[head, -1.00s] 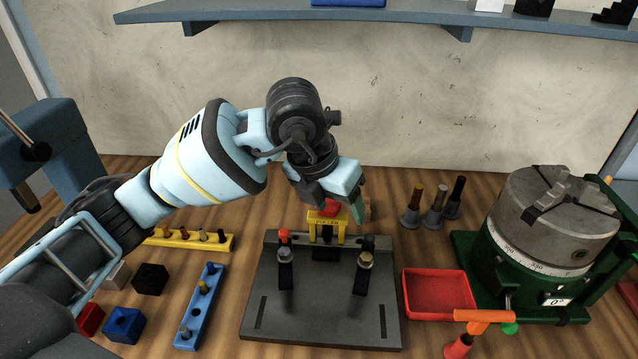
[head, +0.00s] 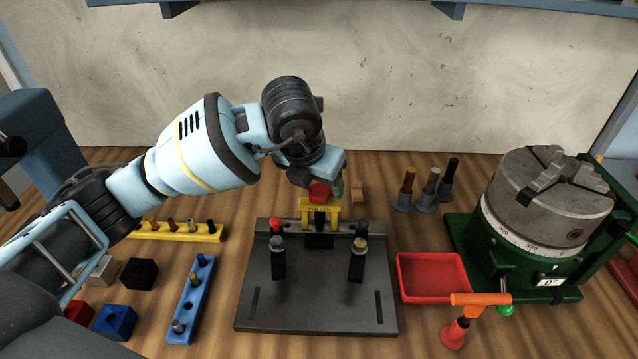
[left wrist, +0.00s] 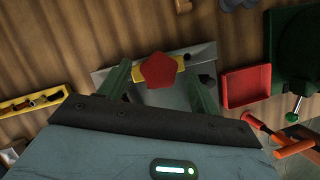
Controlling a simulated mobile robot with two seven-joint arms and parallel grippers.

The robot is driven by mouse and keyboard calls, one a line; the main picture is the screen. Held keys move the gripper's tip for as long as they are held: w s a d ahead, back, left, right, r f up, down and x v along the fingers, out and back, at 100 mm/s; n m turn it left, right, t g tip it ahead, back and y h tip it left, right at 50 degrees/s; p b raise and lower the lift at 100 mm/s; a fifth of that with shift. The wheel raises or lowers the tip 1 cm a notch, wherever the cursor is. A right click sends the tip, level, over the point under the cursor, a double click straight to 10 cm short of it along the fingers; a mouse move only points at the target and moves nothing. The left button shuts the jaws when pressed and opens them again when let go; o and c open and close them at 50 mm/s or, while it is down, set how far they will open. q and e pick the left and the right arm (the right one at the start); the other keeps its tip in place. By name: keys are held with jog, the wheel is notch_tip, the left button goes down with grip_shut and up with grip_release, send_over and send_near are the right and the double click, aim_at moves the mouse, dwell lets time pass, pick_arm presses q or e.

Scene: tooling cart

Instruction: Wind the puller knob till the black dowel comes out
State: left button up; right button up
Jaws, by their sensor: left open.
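The yellow puller (head: 321,211) stands at the back edge of the dark fixture plate (head: 318,312). Its red knob (head: 319,192) is on top and looks five-sided in the left wrist view (left wrist: 161,71). My left gripper (head: 324,184) is over the knob, pointing down. In the left wrist view its green fingers (left wrist: 160,76) are apart, one on each side of the knob, with gaps showing. A dark block (head: 319,240) sits under the puller. I cannot make out the black dowel there; the puller hides that spot. My right gripper is not in view.
Two clamps (head: 278,258) (head: 357,259) stand on the plate. A red tray (head: 433,292) and a green-based rotary chuck (head: 545,205) are to the right. Several dowels in stands (head: 428,190) are behind. Yellow (head: 175,232) and blue (head: 190,305) peg racks lie left.

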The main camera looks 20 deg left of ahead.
pick_arm(q)
jog(key=shift+w+f, duration=0.2)
jog(key=shift+f, duration=0.3)
jog(key=c, duration=1)
